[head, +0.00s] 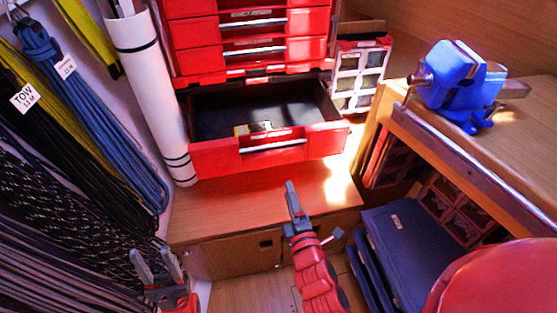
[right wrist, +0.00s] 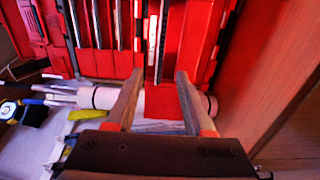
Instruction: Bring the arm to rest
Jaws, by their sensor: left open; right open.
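My right gripper (head: 293,210) stands in the middle of the head view, in front of the open drawer and above the wooden ledge. In the right wrist view its two fingers (right wrist: 158,92) are apart with nothing between them. My left gripper (head: 158,268) is low at the left of the head view, beside the hanging coiled lines (head: 85,115). Its fingers are apart and it is empty.
A red drawer (head: 215,158) of the red cabinet (head: 250,30) is pulled out, with a small yellow item (head: 241,130) inside. A white roll (head: 148,85) stands left of it. A blue vise (head: 457,85) sits on the right bench (head: 525,120). Blue binders (head: 410,250) stand below.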

